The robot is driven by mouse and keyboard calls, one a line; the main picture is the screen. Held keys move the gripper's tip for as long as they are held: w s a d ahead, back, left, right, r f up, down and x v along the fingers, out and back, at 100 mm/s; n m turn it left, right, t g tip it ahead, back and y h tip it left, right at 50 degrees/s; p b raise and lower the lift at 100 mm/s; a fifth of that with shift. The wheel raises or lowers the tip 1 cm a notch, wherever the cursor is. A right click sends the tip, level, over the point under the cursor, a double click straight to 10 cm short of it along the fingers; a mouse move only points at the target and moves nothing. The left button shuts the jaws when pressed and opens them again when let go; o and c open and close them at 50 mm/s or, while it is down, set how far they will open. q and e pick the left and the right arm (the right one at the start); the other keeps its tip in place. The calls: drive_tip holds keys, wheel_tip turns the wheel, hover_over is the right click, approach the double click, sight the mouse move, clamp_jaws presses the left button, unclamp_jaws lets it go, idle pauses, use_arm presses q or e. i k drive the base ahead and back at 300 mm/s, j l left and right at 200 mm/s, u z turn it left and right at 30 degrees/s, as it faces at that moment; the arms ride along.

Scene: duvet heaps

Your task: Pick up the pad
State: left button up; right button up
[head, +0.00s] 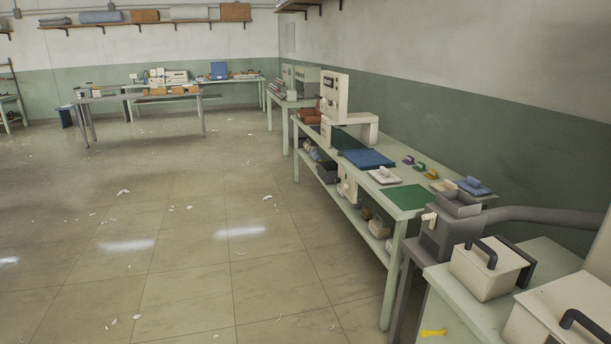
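Several flat things that could be the pad lie on the long bench at the right in the head view. A blue flat slab (369,158) lies in the middle of the bench top. A green flat mat (406,197) lies nearer, at the bench's near end. A small white block with a raised grip (384,176) sits between them. A blue piece with a light grip (474,187) lies near the wall. I cannot tell which one is the pad. Neither of my grippers is in view.
The long bench (398,228) runs along the right wall, with a loaded lower shelf. A beige machine (334,97) stands on it. A grey bin unit (446,228) and white boxes with black handles (487,275) stand nearer. The tiled floor (180,230) at left is open, with scattered white scraps.

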sight(384, 177)
drive_tip(key=i+z, duration=0.15)
drive_tip(key=i, duration=0.3)
drive_tip(key=i+j+z, duration=0.15)
drive_tip(key=i, duration=0.25)
drive_tip(key=i+j+z, duration=0.2)
drive_tip(key=i, duration=0.25)
drive_tip(key=i+j+z, duration=0.15)
drive_tip(key=i, duration=0.25)
